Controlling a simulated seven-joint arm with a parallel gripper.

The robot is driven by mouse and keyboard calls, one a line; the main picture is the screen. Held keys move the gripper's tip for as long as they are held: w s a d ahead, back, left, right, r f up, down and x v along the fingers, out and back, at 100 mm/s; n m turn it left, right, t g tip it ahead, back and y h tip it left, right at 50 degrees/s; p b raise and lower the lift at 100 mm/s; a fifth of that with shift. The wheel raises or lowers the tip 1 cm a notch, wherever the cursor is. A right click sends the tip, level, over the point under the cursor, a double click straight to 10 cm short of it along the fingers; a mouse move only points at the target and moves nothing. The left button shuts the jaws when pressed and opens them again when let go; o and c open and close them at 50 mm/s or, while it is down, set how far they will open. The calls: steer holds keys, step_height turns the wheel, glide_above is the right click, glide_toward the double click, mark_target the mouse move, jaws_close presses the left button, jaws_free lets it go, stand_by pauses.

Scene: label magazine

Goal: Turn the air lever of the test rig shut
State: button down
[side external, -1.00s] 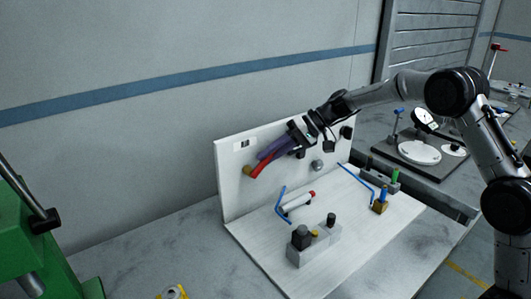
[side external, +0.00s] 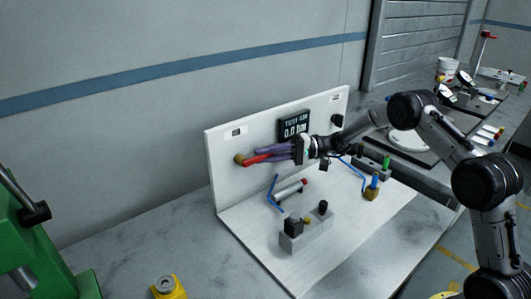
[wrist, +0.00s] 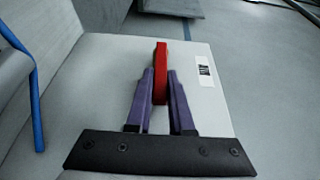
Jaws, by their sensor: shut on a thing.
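The red air lever (side external: 257,159) is on the upright white panel of the test rig (side external: 225,180), with its brass pivot (side external: 239,159) at the panel's left. The lever lies close to level, pointing right from the pivot. My gripper (side external: 272,154) has its purple fingers around the lever from the right. In the wrist view the red lever (wrist: 160,58) runs between the two finger pads of my gripper (wrist: 160,78), which are shut on it. A dark display (side external: 294,127) on the panel reads TEST AIR and 0.0 bar.
On the rig's white base stand a grey block with black knobs (side external: 305,234), a red-ended cylinder (side external: 291,191) and bent blue tubes (side external: 273,193). A green machine (side external: 40,250) stands at the left. A yellow object (side external: 168,288) is at the front edge.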

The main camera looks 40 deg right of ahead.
steer(key=shift+f, duration=0.1)
stand_by(0.4)
steer(key=c, duration=0.8)
jaws_free()
steer(key=v, duration=1.4)
steer(key=shift+a, duration=0.1)
